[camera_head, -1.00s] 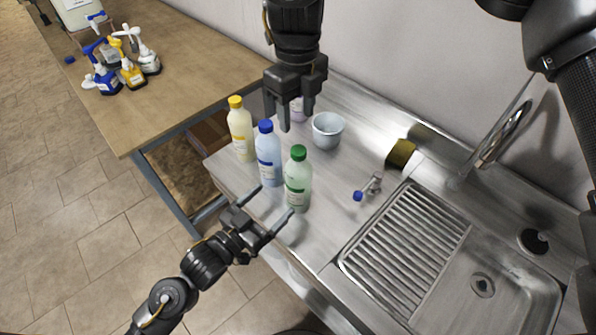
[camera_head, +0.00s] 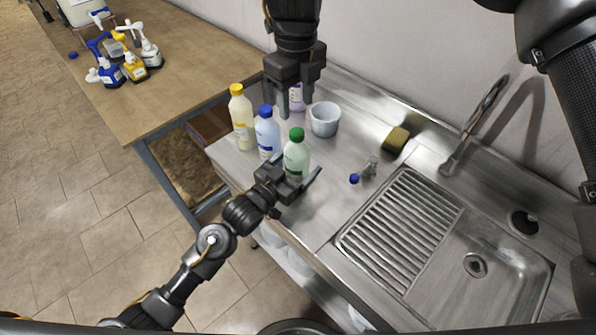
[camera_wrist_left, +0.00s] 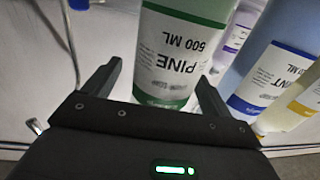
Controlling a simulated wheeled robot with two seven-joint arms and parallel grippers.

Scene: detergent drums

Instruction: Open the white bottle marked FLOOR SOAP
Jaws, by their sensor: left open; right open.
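I read FLOOR SOAP on no bottle in view. My left gripper (camera_head: 297,168) is open at the green-capped bottle (camera_head: 296,150), one finger on each side. In the left wrist view this pale green bottle (camera_wrist_left: 182,45) reads PINE 500 ML and stands between the open fingers (camera_wrist_left: 158,85); I cannot tell if they touch it. My right gripper (camera_head: 296,108) is open and points down over the back of the counter. A lilac bottle (camera_head: 298,97) shows partly behind its fingers. A blue-capped bottle (camera_head: 267,133) and a cream, yellow-capped bottle (camera_head: 241,120) stand to the left.
A grey cup (camera_head: 325,120) stands right of the lilac bottle. A sponge (camera_head: 396,139), a small blue-capped item (camera_head: 361,174) and the tap (camera_head: 475,125) are by the sink (camera_head: 490,240). Several spray bottles (camera_head: 132,68) stand on the wooden table (camera_head: 190,75).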

